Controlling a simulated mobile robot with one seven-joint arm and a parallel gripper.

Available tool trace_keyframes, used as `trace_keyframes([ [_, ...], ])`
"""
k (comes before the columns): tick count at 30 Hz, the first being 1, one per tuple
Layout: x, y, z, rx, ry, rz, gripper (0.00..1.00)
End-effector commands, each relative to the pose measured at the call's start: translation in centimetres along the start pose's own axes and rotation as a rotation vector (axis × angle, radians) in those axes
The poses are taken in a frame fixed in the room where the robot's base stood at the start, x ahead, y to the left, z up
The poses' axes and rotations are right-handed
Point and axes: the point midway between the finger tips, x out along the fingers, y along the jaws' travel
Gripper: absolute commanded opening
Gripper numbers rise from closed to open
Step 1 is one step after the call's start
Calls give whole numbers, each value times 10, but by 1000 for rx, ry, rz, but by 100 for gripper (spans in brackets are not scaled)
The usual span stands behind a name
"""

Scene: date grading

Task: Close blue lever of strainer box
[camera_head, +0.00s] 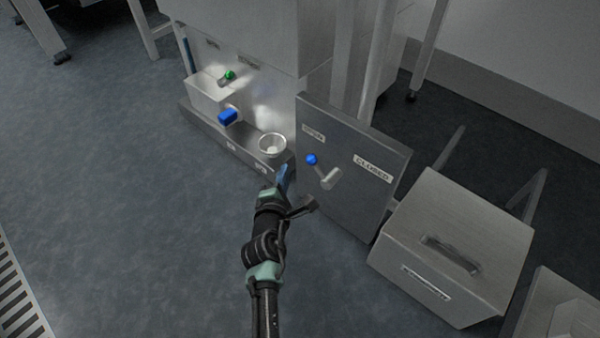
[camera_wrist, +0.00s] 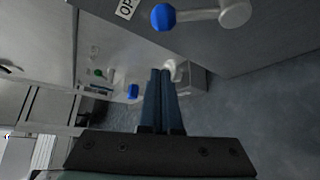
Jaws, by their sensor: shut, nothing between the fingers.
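The blue lever (camera_head: 312,159) is a short metal arm with a blue ball knob, fixed to a grey upright panel. Its knob points up and left toward the OPEN label (camera_head: 313,133); the CLOSED label (camera_head: 373,169) is to the right. In the wrist view the blue knob (camera_wrist: 163,17) is at the top, just beyond and above the fingertips, with its metal pivot to the right. My gripper (camera_head: 283,175) is left of the panel and slightly below the knob, apart from it. Its two blue fingers (camera_wrist: 162,72) are together and empty.
Left of the panel, a metal ledge holds a blue block-like part (camera_head: 228,117) and a white cup (camera_head: 272,144); a green knob (camera_head: 229,75) is above. A lidded metal box (camera_head: 455,245) with a handle stands right. The floor at left is clear.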

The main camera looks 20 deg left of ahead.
Motion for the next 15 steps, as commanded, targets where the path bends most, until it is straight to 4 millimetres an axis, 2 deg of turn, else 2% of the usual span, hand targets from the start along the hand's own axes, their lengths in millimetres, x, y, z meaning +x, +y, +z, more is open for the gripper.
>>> trace_keyframes([
  [1,13,-4,-2,-1,-1,2,0],
  [5,35,-4,-2,0,-1,2,0],
  [6,27,1,10,4,-4,-3,0],
  [9,21,2,21,3,-3,-1,0],
  [15,17,0,34,1,-1,-2,0],
])
